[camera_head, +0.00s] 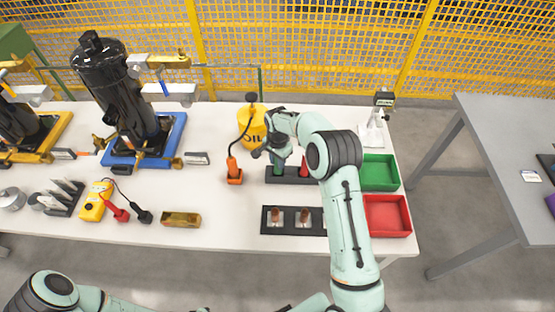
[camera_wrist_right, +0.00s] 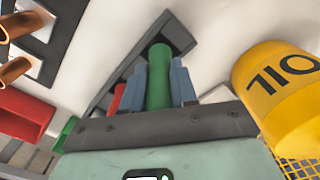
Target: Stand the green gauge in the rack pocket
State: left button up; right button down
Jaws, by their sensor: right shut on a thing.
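The green gauge (camera_wrist_right: 159,75) is a green cylinder between the two blue-grey fingers of my right gripper (camera_wrist_right: 160,85), which is shut on it. In the head view the green gauge (camera_head: 278,169) shows below my right gripper (camera_head: 278,160), upright over the left part of the dark rack (camera_head: 291,181). The rack also shows in the right wrist view (camera_wrist_right: 181,36), behind the gauge's far end. I cannot tell whether that end is inside a pocket. A red gauge (camera_head: 304,169) stands in the rack to the right. My left gripper is not in view.
A yellow oil can (camera_head: 252,124) stands behind the rack, and an orange tool (camera_head: 234,174) is to its left. Green (camera_head: 381,185) and red (camera_head: 387,229) trays are on the right. A black holder (camera_head: 268,228) with copper pieces lies in front. My right forearm crosses above the table.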

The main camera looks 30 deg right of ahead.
jog(key=shift+f, duration=0.25)
jog(key=c, duration=0.8)
grip_release()
notch_tip(320, 180, up, 13)
jog(key=shift+r, duration=0.2)
